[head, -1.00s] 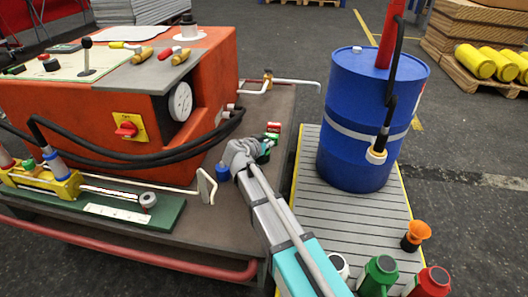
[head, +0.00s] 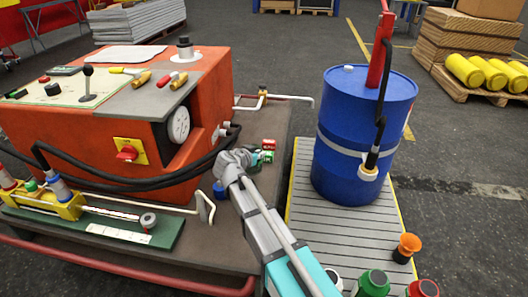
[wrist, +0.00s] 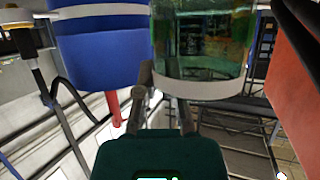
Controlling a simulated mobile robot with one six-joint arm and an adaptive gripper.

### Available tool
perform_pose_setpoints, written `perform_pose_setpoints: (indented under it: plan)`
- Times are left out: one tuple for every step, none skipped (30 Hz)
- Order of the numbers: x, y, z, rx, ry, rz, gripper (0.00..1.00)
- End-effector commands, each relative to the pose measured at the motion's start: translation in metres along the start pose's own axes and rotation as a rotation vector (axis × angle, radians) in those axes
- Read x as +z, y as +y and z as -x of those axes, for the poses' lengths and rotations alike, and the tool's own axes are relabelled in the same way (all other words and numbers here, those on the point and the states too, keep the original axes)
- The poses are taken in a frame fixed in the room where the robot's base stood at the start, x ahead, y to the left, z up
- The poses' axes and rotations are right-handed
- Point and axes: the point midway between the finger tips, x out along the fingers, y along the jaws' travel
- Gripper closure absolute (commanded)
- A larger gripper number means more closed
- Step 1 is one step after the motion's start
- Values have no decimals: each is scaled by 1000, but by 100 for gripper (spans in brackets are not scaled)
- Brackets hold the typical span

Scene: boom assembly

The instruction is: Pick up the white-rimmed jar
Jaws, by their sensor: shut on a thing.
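The white-rimmed jar (wrist: 200,45) is large and close in the wrist view, a clear greenish glass with its pale rim toward the bottom of the picture. My gripper (wrist: 163,108) is shut on it near the rim; the exact contact is hard to see. In the head view my gripper (head: 235,164) is over the cart top beside the orange machine. The jar there is mostly hidden behind the gripper, so its height above the cart is unclear.
Small red and green items (head: 267,145) stand just beyond the gripper, and a blue item (head: 220,190) sits beside it. The orange machine (head: 75,150) and black hoses are left. A blue drum (head: 345,165) stands right on a grey slatted platform (head: 310,235).

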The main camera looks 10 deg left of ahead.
Motion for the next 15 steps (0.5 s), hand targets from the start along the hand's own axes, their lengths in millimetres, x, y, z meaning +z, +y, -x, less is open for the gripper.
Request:
perform_pose_setpoints:
  plan:
    - [-10, 1, 11, 0, 0, 1, 100]
    - [-12, 1, 15, 0, 0, 1, 100]
    - [-14, 1, 20, 0, 1, 1, 100]
    - [-16, 1, 24, 0, 1, 0, 100]
    - [-18, 1, 28, -1, 1, 0, 100]
    - [-21, 1, 34, -1, 1, 0, 100]
    - [-23, 2, 37, -1, 1, 0, 100]
    - [-26, 2, 41, 0, 1, 0, 100]
    - [-25, 3, 50, -1, 1, 0, 100]
    - [-25, 3, 59, -2, 1, 1, 100]
    - [-24, 3, 66, -3, 1, 1, 100]
    - [-25, 4, 74, -2, 1, 1, 100]
    - [-24, 4, 81, -2, 1, 1, 100]
    - [-24, 4, 87, -2, 1, 1, 100]
    - [-25, 4, 94, -2, 1, 0, 100]
